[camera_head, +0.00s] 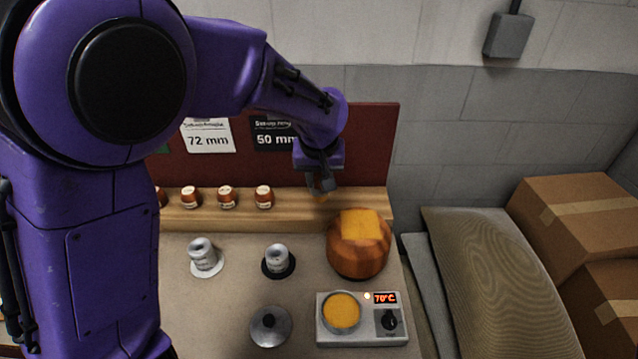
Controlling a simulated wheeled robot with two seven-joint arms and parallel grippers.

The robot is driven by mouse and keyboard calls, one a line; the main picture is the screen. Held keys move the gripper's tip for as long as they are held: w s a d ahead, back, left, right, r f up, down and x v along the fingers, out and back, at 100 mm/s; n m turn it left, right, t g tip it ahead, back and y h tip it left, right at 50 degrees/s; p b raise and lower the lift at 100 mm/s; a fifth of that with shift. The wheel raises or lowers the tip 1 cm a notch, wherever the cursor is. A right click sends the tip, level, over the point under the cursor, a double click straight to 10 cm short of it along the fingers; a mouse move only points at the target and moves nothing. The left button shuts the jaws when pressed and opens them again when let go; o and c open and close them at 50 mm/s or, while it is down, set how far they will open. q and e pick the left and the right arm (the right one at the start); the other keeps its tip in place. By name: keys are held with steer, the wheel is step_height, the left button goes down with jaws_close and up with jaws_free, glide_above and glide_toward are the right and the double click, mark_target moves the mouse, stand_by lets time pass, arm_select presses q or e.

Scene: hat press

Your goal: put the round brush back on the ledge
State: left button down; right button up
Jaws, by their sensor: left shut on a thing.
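My purple left arm reaches across from the left, and my left gripper (321,186) points down over the right part of the wooden ledge (295,203). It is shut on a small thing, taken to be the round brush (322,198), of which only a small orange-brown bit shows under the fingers. The rest is hidden by the gripper. I cannot tell whether the brush touches the ledge. My right gripper is not in view.
Several brown-and-white pots (264,197) stand along the ledge's left part. A round wooden block (358,258) with an orange cloth (360,223) stands just in front of the gripper. A heater (362,334) reading 70°C, two small grey weights and a lidded thing (270,326) are on the table.

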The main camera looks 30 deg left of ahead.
arm_select(q)
steer(key=w+a+f+p, duration=0.1)
steer(key=w+a+f, duration=0.1)
steer(key=f, duration=0.1)
steer(key=w+a+f+p, duration=0.1)
steer(key=w+a+f, duration=0.1)
steer(key=a+f, duration=0.1)
steer(key=w+a+f, duration=0.2)
steer(key=a+f, duration=0.1)
steer(key=f, duration=0.1)
steer(key=shift+p, duration=0.4)
steer(key=shift+s+f, duration=0.25)
steer(key=shift+f, duration=0.15)
steer(key=shift+w+a+f, duration=0.1)
steer(key=shift+w+f, duration=0.1)
steer(key=c, duration=0.9)
jaws_free()
steer(key=shift+o, duration=0.2)
steer(key=shift+r, duration=0.1)
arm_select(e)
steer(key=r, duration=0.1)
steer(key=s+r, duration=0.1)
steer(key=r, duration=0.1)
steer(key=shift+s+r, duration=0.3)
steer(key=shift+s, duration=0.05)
arm_select(q)
steer(key=shift+s, duration=0.1)
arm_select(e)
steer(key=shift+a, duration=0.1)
